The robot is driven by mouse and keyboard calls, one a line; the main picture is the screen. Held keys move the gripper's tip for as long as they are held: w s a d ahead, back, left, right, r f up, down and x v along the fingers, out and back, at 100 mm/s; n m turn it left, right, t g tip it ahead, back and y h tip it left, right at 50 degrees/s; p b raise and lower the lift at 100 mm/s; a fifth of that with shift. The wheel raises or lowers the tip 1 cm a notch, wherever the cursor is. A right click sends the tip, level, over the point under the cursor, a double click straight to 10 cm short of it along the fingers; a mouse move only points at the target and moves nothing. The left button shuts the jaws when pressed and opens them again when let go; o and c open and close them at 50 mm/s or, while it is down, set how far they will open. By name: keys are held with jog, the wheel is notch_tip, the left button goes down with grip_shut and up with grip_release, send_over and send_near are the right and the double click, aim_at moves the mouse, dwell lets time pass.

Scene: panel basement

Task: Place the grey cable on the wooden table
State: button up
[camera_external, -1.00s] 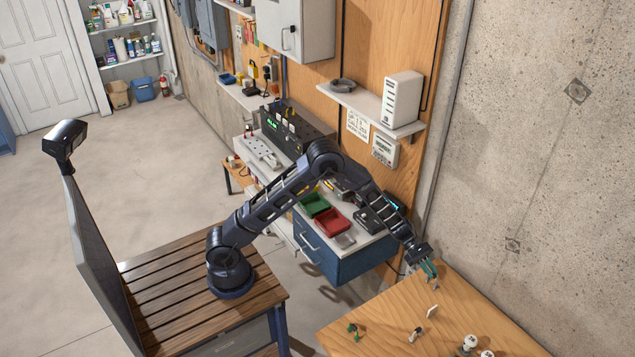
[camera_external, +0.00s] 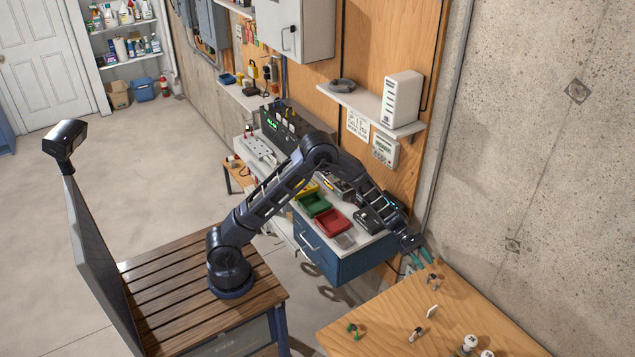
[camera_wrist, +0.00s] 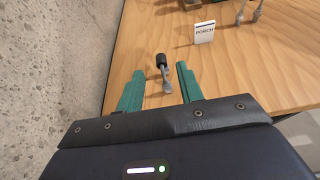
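The wooden table (camera_external: 385,315) stands at the lower right of the external view, and its top (camera_wrist: 225,75) fills much of the wrist view. A small grey piece with a black end, apparently the grey cable (camera_wrist: 163,66), rests on the table near its wall-side edge. It also shows as a small shape in the external view (camera_external: 432,281). My gripper (camera_external: 425,257) is just above that edge, with its teal fingers spread. In the wrist view my gripper (camera_wrist: 157,72) is open and empty, with the grey piece between and slightly beyond the fingertips.
A white PORCH tag (camera_wrist: 204,32) stands on the table beyond the grey piece. A green item (camera_external: 354,331), a black-and-grey item (camera_external: 416,334) and white round pieces (camera_external: 470,342) are also on it. The concrete wall (camera_external: 535,160) is close on one side.

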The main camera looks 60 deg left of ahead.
jog(key=s+a+r+m+y, duration=0.3)
jog(key=s+a+r+m, duration=0.2)
jog(key=s+a+r, duration=0.5)
jog(key=s+a+r+m+y, duration=0.3)
jog(key=s+a+r+m, duration=0.2)
jog(key=s+a+r, duration=0.6)
jog(key=s+a+r+m+t+y, duration=0.2)
jog(key=s+a+m+y, duration=0.2)
jog(key=s+a, duration=0.6)
jog(key=s+a+r+m+t+y, duration=0.1)
jog(key=s+a+m+y, duration=0.3)
jog(key=s+a, duration=0.6)
jog(key=a+t, duration=0.1)
jog(key=a, duration=0.2)
jog(key=shift+s+a+r+t, duration=0.2)
jog(key=shift+s+r+t, duration=0.1)
jog(key=shift+r, duration=0.05)
